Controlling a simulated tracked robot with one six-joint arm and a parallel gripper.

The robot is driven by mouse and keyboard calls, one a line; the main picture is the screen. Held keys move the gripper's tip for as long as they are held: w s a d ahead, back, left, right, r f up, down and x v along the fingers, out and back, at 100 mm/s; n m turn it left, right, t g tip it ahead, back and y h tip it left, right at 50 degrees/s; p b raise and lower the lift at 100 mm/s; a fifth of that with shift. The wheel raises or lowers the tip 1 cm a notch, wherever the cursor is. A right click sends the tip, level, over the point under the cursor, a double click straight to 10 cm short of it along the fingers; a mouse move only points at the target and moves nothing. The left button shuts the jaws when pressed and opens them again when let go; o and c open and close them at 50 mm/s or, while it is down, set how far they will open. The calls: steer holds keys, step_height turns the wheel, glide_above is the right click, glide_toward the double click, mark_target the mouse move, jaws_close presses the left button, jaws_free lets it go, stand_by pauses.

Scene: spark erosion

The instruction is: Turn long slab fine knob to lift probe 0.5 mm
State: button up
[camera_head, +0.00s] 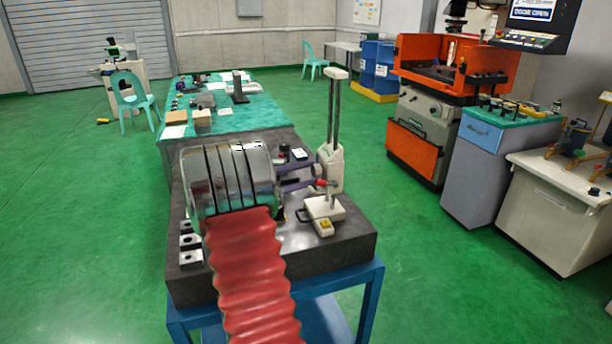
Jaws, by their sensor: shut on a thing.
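My gripper (312,176), with purple fingers, reaches right from behind my arm's big metal cylinder, above the dark stone plate (340,246). It is shut on a small part, which I take to be the fine knob; the grip itself is too small and partly covered to see well. A small red piece (321,183) shows at the fingertips. Just below is a low white slab-shaped stand (325,210) with a yellow patch and a short post. Right behind the fingertips stands a tall white two-column stand (332,165). I cannot make out the probe.
The plate rests on a blue frame (372,290). A green-topped table (235,116) with tools is behind. An orange machine (415,145) and a grey cabinet (490,180) stand to the right, across open green floor.

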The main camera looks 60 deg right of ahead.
steer(key=shift+a, duration=0.25)
steer(key=shift+c, duration=0.3)
steer(key=shift+d, duration=0.15)
steer(key=shift+f+m, duration=0.1)
steer(key=shift+m, duration=0.2)
steer(key=m, duration=0.3)
steer(key=shift+d+m, duration=0.1)
steer(key=shift+m, duration=0.3)
steer(key=m, duration=0.3)
steer(key=m+g, duration=0.1)
steer(key=m, duration=0.2)
steer(key=shift+d+f+g, duration=0.1)
steer(key=shift+f+g, duration=0.1)
steer(key=shift+g, duration=0.1)
steer(key=o, duration=0.8)
steer(key=shift+c, duration=0.2)
